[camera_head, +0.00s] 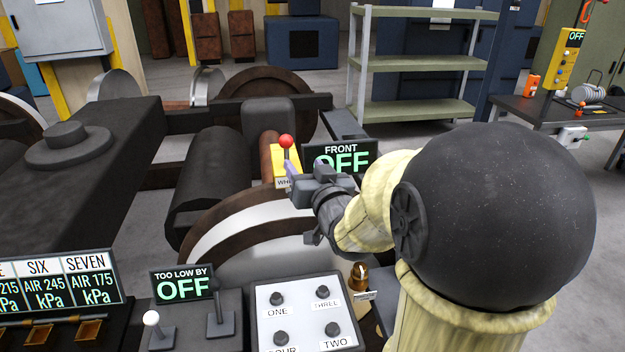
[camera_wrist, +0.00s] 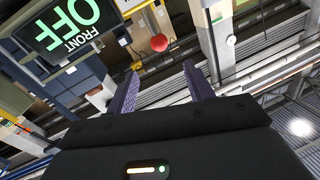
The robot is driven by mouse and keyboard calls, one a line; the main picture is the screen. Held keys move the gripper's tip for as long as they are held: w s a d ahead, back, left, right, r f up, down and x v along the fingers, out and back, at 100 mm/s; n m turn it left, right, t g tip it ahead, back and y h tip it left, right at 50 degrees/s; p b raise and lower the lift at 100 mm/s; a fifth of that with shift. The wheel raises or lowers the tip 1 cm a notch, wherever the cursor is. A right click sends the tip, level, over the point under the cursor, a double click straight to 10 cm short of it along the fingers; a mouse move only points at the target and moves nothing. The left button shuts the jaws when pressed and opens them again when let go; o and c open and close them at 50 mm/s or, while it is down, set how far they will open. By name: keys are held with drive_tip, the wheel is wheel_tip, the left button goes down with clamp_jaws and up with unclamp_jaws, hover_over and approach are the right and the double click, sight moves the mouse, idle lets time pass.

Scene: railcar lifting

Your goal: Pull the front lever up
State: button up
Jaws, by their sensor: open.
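A lever with a red ball knob (camera_head: 286,141) stands upright on a yellow base (camera_head: 279,165) next to the black sign reading FRONT OFF (camera_head: 350,155). My gripper (camera_head: 292,170) is right beside the lever in the head view and partly hides the base and its label. In the wrist view my gripper (camera_wrist: 160,85) is open, with its two purple fingers apart and nothing between them. There the red knob (camera_wrist: 159,43) shows beyond the fingertips, roughly midway between them. The FRONT OFF sign also shows in the wrist view (camera_wrist: 65,25). Whether a finger touches the lever cannot be told.
A control panel (camera_head: 305,308) with several knobs stands below the gripper. Left of it are a white-knobbed lever (camera_head: 151,318), a TOO LOW BY OFF sign (camera_head: 182,284) and air-pressure displays (camera_head: 62,281). Shelving (camera_head: 420,62) stands behind.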

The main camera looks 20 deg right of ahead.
drive_tip(key=s, duration=0.3)
drive_tip(key=shift+s, duration=0.25)
drive_tip(key=s+a+f+g+h, duration=0.1)
drive_tip(key=s+f+g, duration=0.1)
drive_tip(key=f+g, duration=0.35)
drive_tip(key=s+a+f+g, duration=0.1)
drive_tip(key=s+f+g, duration=0.15)
drive_tip(key=f, duration=0.65)
drive_tip(key=s+a+f+n+g, duration=0.2)
drive_tip(key=s+a+f+g, duration=0.1)
drive_tip(key=s+f+g, duration=0.5)
wheel_tip(320, 180, up, 18)
drive_tip(key=s+p, duration=0.1)
drive_tip(key=p, duration=1.5)
drive_tip(key=shift+s+a+f+t+y+p, duration=0.15)
drive_tip(key=shift+s+a+t+y+p, duration=0.15)
drive_tip(key=shift+s+p, duration=0.1)
drive_tip(key=shift+f, duration=0.1)
